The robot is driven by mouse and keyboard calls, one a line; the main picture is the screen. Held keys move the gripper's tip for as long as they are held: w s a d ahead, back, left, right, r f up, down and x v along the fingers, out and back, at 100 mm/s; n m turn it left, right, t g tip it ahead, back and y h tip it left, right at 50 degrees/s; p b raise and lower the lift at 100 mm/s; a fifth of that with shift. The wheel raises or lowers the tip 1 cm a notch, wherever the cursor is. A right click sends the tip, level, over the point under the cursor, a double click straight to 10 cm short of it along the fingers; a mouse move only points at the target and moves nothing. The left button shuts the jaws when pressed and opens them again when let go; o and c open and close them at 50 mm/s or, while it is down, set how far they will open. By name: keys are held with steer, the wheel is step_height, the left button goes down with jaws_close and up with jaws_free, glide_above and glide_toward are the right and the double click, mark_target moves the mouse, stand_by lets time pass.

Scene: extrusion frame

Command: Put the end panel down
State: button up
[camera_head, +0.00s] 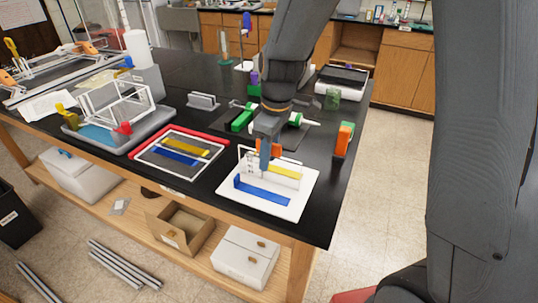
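My gripper (264,163) reaches down over a white board (292,207) near the table's front right corner. A thin pale upright frame (240,157), possibly the end panel, shows right at my fingers above the board. My fingers overlap its top area; whether they are closed on it is too small to tell. Its lower edge is hard to separate from the board, so contact is unclear. A blue strip (262,192) and a yellow strip (285,171) show on the board. My arm hides part of the area behind.
A red-and-white bordered mat (150,166) with yellow and blue strips lies to the left. Beyond it, a white open frame (118,101) stands on a grey tray (150,121). An orange-and-green block (343,138) stands to the right. Black tabletop (325,200) is clear at the right front corner.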

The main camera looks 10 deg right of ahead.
steer(key=shift+r, duration=0.1)
steer(key=shift+o, duration=0.5)
steer(key=r, duration=0.4)
steer(key=r+b, duration=0.1)
steer(key=r, duration=0.2)
steer(key=d+r+b, duration=0.1)
steer(key=r, duration=0.3)
steer(key=shift+s+d+r, duration=0.1)
steer(key=shift+s+r, duration=0.2)
steer(key=shift+s, duration=0.1)
steer(key=shift+d+f, duration=0.1)
steer(key=shift+f, duration=0.25)
steer(key=shift+t+y, duration=0.5)
steer(key=shift+y, duration=0.2)
steer(key=x, duration=0.4)
steer(key=p+x, duration=0.1)
steer(key=x, duration=0.1)
steer(key=shift+d+f, duration=0.1)
steer(key=shift+d, duration=0.3)
steer(key=x, duration=0.1)
steer(key=p+x, duration=0.1)
steer(key=x, duration=0.1)
steer(key=shift+s+a+f+p, duration=0.3)
steer(key=shift+x, duration=0.8)
steer(key=shift+w, duration=0.1)
jaws_close()
